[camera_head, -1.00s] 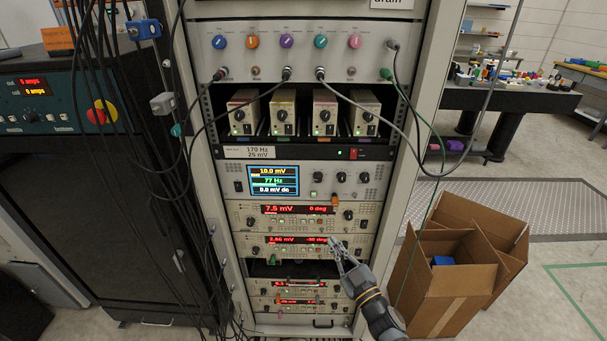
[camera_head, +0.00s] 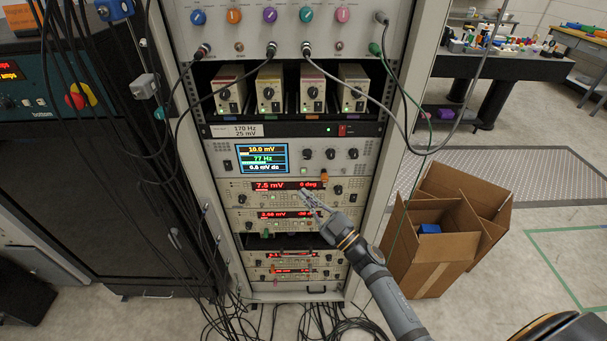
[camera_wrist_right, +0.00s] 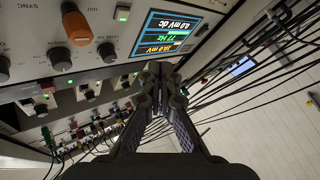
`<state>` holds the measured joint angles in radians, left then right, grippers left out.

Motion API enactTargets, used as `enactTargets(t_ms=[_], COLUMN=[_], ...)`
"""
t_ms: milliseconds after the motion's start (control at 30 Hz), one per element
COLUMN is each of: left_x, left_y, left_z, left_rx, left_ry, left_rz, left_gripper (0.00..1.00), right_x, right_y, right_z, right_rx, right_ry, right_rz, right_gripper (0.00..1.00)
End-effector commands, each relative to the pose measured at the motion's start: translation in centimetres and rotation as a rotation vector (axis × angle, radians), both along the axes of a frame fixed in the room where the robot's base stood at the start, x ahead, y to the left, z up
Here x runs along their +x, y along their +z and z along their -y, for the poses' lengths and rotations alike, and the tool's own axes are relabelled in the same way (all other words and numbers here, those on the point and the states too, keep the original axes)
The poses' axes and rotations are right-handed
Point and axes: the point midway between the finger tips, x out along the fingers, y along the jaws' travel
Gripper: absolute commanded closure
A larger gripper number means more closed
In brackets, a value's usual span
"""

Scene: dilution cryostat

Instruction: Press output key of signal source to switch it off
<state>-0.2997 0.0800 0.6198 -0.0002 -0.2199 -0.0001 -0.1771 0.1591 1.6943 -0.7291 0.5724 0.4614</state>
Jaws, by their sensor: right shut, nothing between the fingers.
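The signal source (camera_head: 300,171) is the rack unit with a blue-framed screen (camera_head: 261,159), which shows 10.0 mV and 77 Hz. The wrist view shows its panel upside down, with the screen (camera_wrist_right: 163,35), an orange plug (camera_wrist_right: 76,28) and a green-lit key (camera_wrist_right: 122,12) by the lettering OUT, which I take as its output key. My right gripper (camera_head: 306,197) is shut and empty. In the head view its tips appear in front of the red-display unit below the source. In the wrist view the tips (camera_wrist_right: 160,70) point beside the screen; contact cannot be told. My left gripper is not in view.
Red-display units (camera_head: 285,185) sit below the source. Several small knob modules (camera_head: 312,92) stand above it. Cables loop in front of the rack and hang at its left. An open cardboard box (camera_head: 440,235) stands on the floor at right.

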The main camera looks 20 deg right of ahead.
Motion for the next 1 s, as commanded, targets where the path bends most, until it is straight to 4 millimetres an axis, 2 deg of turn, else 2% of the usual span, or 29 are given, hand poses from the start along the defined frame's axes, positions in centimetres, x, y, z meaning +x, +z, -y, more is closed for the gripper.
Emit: enactTargets(t_ms=[33, 200, 400, 600, 1000], left_x=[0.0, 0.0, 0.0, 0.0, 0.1], left_y=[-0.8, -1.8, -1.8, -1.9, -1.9], left_z=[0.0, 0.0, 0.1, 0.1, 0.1], left_rx=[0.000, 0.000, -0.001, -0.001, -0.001], left_ry=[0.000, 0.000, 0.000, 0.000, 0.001], left_rz=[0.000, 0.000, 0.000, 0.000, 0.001], left_gripper=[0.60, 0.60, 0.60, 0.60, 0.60], right_x=[0.8, 3.2, 5.1, 5.8, 5.8], right_y=[-0.3, -0.3, -0.1, 0.0, 0.0], right_z=[0.2, 0.9, 1.5, 1.7, 1.7], right_rx=[-0.001, 0.000, 0.000, 0.001, 0.001], right_ry=[-0.001, -0.003, -0.001, 0.000, 0.000], right_rz=[0.003, 0.003, -0.001, -0.001, -0.001], right_gripper=[1.00, 1.00, 1.00, 1.00, 1.00])
